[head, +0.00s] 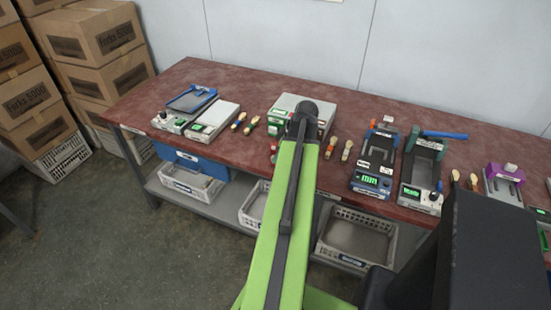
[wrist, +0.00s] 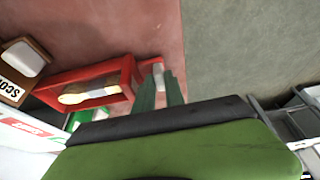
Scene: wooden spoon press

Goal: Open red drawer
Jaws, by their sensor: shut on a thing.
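The red drawer (wrist: 95,72) shows in the wrist view as a red-walled tray with a pale wooden spoon (wrist: 88,95) lying in it. A small pale handle (wrist: 158,76) is at its right end. My gripper (wrist: 160,92) has its two dark green fingers close together at this handle, shut on it. The fingers partly cover the handle. In the head view my green arm reaches over the table to the white machine and hides my gripper and most of the drawer.
A red-brown workbench (head: 180,85) carries several small presses and wooden spoons. A white press (head: 285,102) is behind my arm. Grey crates (head: 360,240) and a blue box (head: 200,165) are below the bench. Cardboard boxes (head: 105,35) stand at the left. The floor before the bench is clear.

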